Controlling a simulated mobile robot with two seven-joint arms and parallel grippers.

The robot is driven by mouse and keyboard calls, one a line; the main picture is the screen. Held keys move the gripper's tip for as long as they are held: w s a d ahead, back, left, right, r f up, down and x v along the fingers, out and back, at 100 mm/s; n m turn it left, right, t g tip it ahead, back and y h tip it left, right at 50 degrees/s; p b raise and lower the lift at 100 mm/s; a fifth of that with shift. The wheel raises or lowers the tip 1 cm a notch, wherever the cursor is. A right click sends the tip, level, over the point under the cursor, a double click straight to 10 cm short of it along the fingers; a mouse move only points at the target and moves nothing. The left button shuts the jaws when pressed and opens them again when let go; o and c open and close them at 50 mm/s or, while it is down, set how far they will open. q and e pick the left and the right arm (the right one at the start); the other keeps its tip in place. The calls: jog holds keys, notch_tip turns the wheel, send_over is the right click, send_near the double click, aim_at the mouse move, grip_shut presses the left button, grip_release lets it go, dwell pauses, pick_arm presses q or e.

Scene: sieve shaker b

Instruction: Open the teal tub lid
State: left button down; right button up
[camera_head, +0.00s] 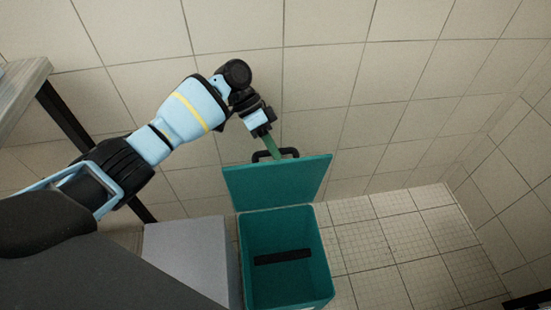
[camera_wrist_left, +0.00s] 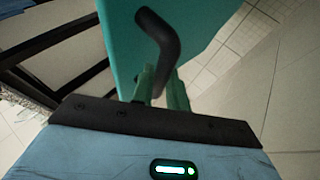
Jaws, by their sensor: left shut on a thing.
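The teal tub (camera_head: 323,262) stands on the floor with its mouth uncovered. Its teal lid (camera_head: 285,184) is swung up and tilted back from the tub's far edge. A black handle (camera_head: 257,155) is on the lid's upper edge. My left gripper (camera_head: 275,151) is shut on the handle, with its green fingers at the lid's upper edge. In the left wrist view the bent black handle (camera_wrist_left: 163,38) runs down between the green fingers (camera_wrist_left: 162,84), with the teal lid (camera_wrist_left: 118,30) behind. My right gripper is not in view.
A black bar (camera_head: 283,257) shows inside the tub. A pale grey box (camera_head: 185,250) stands left of the tub. A table corner (camera_head: 22,90) with a dark leg is at the upper left. A tiled wall rises behind, and tiled floor (camera_head: 400,240) is clear to the right.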

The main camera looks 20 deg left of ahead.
pick_arm(q)
jog(key=shift+w+a+f+b, duration=0.55)
jog(key=shift+w+a+f, duration=0.35)
jog(key=shift+a, duration=0.1)
jog(key=shift+s, duration=0.1)
jog(key=c, duration=1.5)
grip_release()
jog(key=shift+a, duration=0.1)
jog(key=shift+o, duration=0.7)
jog(key=shift+w, duration=0.2)
jog(key=shift+r, duration=0.2)
jog(key=shift+r, duration=0.1)
